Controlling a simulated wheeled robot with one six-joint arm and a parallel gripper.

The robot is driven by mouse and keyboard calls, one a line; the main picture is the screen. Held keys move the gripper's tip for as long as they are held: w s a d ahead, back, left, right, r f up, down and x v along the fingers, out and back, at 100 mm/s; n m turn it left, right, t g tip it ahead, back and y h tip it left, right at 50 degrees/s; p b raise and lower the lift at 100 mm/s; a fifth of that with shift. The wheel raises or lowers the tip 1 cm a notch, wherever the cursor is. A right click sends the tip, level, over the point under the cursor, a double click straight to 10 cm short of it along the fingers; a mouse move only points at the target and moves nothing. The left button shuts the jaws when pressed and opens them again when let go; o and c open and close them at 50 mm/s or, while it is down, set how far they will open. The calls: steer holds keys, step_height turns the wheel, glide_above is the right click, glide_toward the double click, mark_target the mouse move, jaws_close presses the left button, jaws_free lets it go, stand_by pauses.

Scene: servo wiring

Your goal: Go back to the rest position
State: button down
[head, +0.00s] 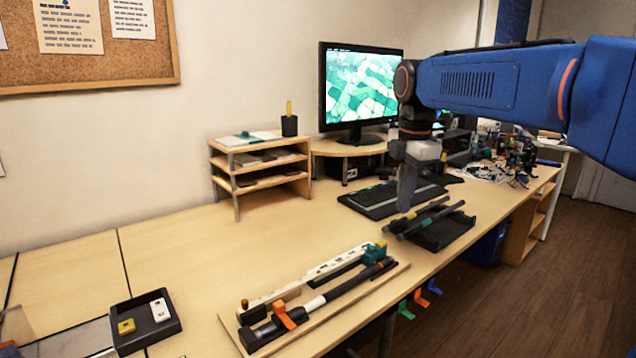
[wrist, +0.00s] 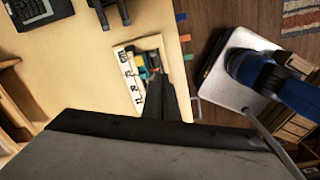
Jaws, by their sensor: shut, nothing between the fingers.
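My gripper (head: 407,186) hangs from my blue arm on the right side of the head view, in front of the keyboard and above the desk. Its fingers are together and hold nothing. In the wrist view the closed fingers (wrist: 162,98) point toward the desk, with part of the wiring board (wrist: 142,47) beyond them. In the head view the wiring board (head: 387,283) lies near the desk's front edge, with a long black rod, an orange clamp (head: 284,315) and a teal and yellow part (head: 374,253) on it. The gripper is apart from these things.
A black tray (head: 447,232) with dark rods lies just below and right of the gripper. A small dark tray (head: 133,341) holds a yellow and a white block. A shelf rack (head: 235,172), monitor (head: 357,85) and keyboard (head: 376,203) stand behind. The middle of the desk is clear.

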steer(key=s+d+f+m+t, duration=0.2)
steer(key=s+d+f+m, duration=0.1)
steer(key=s+f+m, duration=0.7)
steer(key=s+d+f+m+t, duration=0.1)
steer(key=s+d+f+m, duration=0.2)
steer(key=s+f+m, duration=0.7)
steer(key=shift+s+d+m+t, duration=0.3)
steer(key=shift+s+d+t, duration=0.1)
steer(key=shift+s, duration=3)
steer(key=shift+r, duration=0.1)
